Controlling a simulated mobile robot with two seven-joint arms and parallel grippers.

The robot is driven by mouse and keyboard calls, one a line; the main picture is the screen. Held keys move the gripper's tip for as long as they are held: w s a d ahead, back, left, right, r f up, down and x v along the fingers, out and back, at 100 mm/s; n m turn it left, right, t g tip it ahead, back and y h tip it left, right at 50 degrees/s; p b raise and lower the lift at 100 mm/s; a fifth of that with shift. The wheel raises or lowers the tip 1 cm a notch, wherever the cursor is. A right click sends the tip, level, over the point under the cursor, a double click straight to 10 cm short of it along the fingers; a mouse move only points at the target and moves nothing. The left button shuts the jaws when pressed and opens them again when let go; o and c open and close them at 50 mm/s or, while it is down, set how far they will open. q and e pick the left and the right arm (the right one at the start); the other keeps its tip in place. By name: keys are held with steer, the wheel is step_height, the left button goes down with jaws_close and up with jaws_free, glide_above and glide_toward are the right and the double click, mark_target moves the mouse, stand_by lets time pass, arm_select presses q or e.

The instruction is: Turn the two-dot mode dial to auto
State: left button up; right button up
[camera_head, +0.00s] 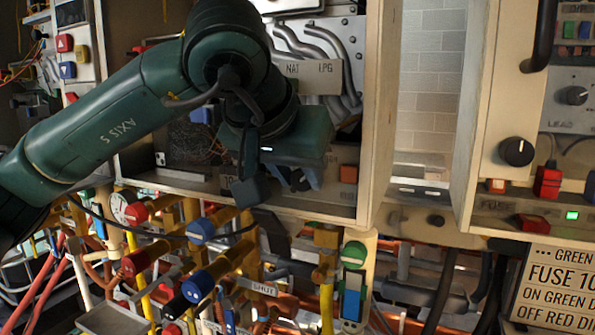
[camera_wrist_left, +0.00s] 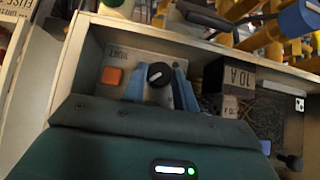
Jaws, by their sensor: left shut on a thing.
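A black dial (camera_wrist_left: 159,74) with a white pointer mark sits on a grey panel inside a cream box, seen in the left wrist view. My left gripper (camera_wrist_left: 160,88) has its blue fingers on either side of this dial, shut on it. In the head view my left gripper (camera_head: 300,180) reaches into the lower part of the open box, and its body hides the dial there. I cannot make out dots or an auto mark beside the dial. My right gripper is not in view.
An orange square button (camera_wrist_left: 112,76) is beside the dial; it also shows in the head view (camera_head: 348,173). A block marked 10 A (camera_wrist_left: 232,76) stands on the other side. Pipes and coloured valves (camera_head: 204,230) crowd below the box. Another cabinet at right carries a black knob (camera_head: 516,152).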

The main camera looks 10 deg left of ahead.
arm_select(q)
steer(key=shift+c, duration=1.2)
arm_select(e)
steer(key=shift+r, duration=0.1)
arm_select(q)
steer(key=n+h+b, duration=0.1)
steer(key=h+b, duration=0.2)
steer(key=shift+w+a+f+n, duration=0.1)
steer(key=shift+a+f+n, duration=0.1)
steer(key=shift+a+n, duration=0.15)
steer(key=shift+a+n+g+h+b, duration=0.1)
steer(key=shift+n+g+h+b, duration=0.35)
steer(key=shift+h+b, duration=0.7)
steer(key=shift+n+t+h+b, duration=0.25)
steer(key=shift+n+h+b, duration=0.1)
steer(key=shift+n+b, duration=0.1)
steer(key=shift+h+b, duration=0.3)
steer(key=shift+b, duration=0.1)
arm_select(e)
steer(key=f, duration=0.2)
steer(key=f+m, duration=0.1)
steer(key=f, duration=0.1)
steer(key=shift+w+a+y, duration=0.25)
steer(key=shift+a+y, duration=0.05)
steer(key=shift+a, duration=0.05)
arm_select(q)
steer(key=shift+a+n, duration=0.1)
steer(key=shift+n, duration=0.15)
steer(key=shift+r, duration=0.1)
